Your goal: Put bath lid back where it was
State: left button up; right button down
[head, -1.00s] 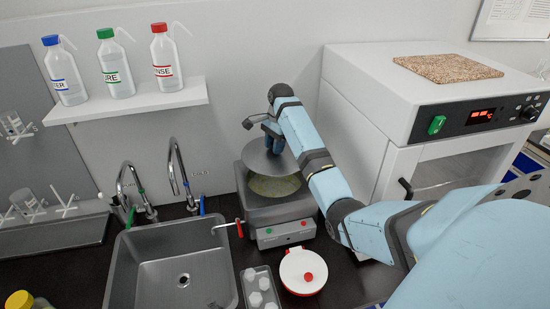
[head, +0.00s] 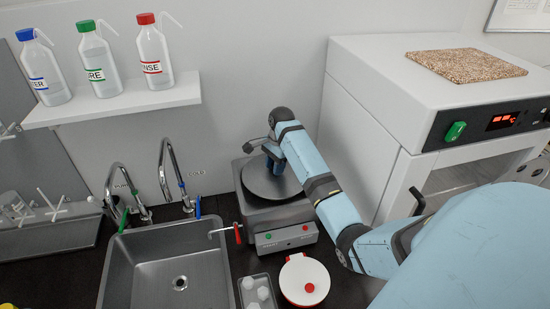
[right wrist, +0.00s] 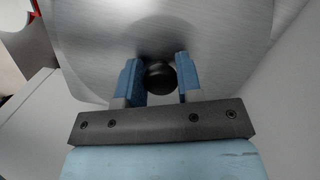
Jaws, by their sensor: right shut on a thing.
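The bath lid (head: 262,185) is a round grey metal disc with a black knob (right wrist: 160,78). In the head view it lies about level over the top of the grey bath (head: 285,217) and covers its opening. I cannot tell whether its rim is fully seated all round. My right gripper (head: 273,157) is over the lid, pointing down, shut on the lid's knob. In the right wrist view its blue fingers (right wrist: 160,75) stand on either side of the knob, with the brushed lid (right wrist: 215,40) beyond. My left gripper is not in view.
A sink (head: 165,265) with two taps lies left of the bath. A red-handled valve (head: 238,233) sticks out at its left front. A white pot with a red knob (head: 304,281) and a tray of white pieces (head: 258,292) stand in front. A white oven (head: 370,110) stands right.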

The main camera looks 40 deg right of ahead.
jog(key=shift+s+a+r, duration=0.25)
jog(key=shift+a+r, duration=0.05)
jog(key=shift+f, duration=0.1)
jog(key=shift+w+d+f, duration=0.1)
jog(key=shift+f, duration=0.35)
jog(key=c, duration=0.8)
grip_release()
jog(key=shift+r, duration=0.1)
